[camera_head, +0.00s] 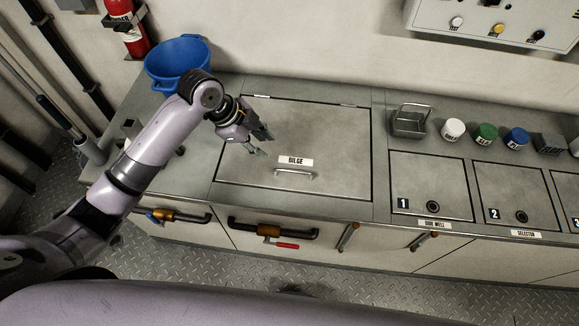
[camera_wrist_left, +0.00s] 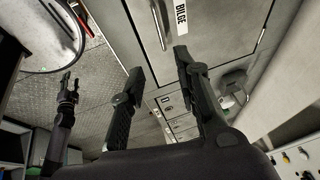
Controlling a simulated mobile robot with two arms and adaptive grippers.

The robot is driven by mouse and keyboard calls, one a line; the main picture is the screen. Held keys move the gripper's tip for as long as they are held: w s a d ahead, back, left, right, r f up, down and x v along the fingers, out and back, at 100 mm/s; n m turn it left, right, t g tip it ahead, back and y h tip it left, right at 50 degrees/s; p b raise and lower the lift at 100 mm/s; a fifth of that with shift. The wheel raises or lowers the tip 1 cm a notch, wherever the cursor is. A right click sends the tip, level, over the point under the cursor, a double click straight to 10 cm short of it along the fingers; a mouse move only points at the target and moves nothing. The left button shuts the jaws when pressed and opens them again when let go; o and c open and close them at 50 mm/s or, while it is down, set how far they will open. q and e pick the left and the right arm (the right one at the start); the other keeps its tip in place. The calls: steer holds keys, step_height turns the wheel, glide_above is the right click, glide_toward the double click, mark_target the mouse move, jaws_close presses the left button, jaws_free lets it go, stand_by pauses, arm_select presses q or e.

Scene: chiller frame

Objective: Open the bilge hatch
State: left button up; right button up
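The bilge hatch (camera_head: 330,150) is a flat grey lid lying shut in the counter top. It has a BILGE label (camera_head: 295,161) and a bar handle (camera_head: 294,172) near its front edge, and hinges at the back. My left gripper (camera_head: 265,146) is open and empty above the left part of the lid, behind and left of the handle. The left wrist view shows its two spread fingers (camera_wrist_left: 157,62), with the handle (camera_wrist_left: 158,25) just beyond them, not between them. My right gripper (camera_wrist_left: 68,85) shows small at the left of that view; its finger state is unclear.
A blue bucket (camera_head: 178,61) stands behind my left arm. Right of the hatch are a metal holder (camera_head: 409,123), several coloured-lid jars (camera_head: 486,134) and numbered lids (camera_head: 430,186). A control panel (camera_head: 490,22) hangs on the wall.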

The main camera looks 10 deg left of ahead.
arm_select(q)
steer(key=x, duration=1.7)
steer(key=shift+f, duration=0.1)
steer(key=shift+c, duration=0.5)
jaws_close()
